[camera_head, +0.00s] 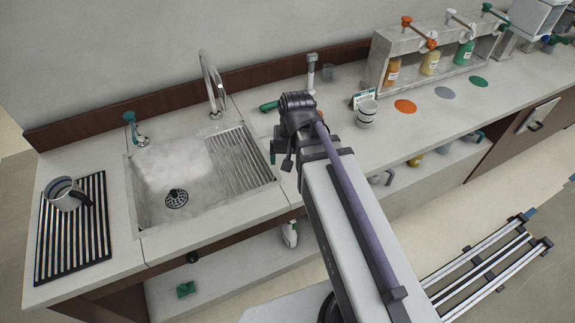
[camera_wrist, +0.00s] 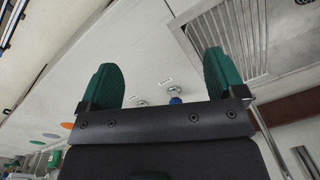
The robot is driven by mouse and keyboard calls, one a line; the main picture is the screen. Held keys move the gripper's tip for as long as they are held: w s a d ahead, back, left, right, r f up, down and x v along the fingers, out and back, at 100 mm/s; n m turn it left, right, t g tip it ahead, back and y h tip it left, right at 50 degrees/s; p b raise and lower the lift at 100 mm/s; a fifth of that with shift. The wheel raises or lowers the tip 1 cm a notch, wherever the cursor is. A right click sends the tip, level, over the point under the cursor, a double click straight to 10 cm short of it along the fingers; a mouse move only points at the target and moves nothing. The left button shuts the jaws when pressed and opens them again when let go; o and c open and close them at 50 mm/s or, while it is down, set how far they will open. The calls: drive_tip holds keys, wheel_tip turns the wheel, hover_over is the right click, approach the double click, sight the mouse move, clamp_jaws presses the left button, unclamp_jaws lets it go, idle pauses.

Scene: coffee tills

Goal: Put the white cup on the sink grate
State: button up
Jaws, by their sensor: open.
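The white cup (camera_head: 367,114), with dark bands, stands upright on the counter right of my arm, beside a small green-and-white sign. The sink grate (camera_head: 240,160) is the ribbed metal panel in the right part of the sink; it also shows at the upper right of the wrist view (camera_wrist: 245,35). My gripper (camera_head: 279,156) is over the counter near the grate's right edge, left of the cup. In the wrist view my gripper (camera_wrist: 162,62) shows two green finger pads wide apart with nothing between them. I cannot make out the cup in the wrist view.
A metal pitcher (camera_head: 64,195) with a dark handle stands on a striped mat (camera_head: 73,250) at left. A tall faucet (camera_head: 212,85) rises behind the sink basin (camera_head: 165,210). Coloured discs, including an orange one (camera_head: 405,106), and a bottle rack (camera_head: 385,45) lie beyond the cup.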

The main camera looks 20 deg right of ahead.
drive_tip(key=s+a+n, duration=0.1)
drive_tip(key=s, duration=0.1)
drive_tip(key=s+a+n, duration=0.1)
drive_tip(key=n, duration=0.1)
drive_tip(key=shift+s+a+h, duration=0.3)
drive_tip(key=shift+s, duration=0.05)
drive_tip(key=shift+o, duration=0.3)
drive_tip(key=shift+w, duration=0.15)
drive_tip(key=shift+d+f, duration=0.1)
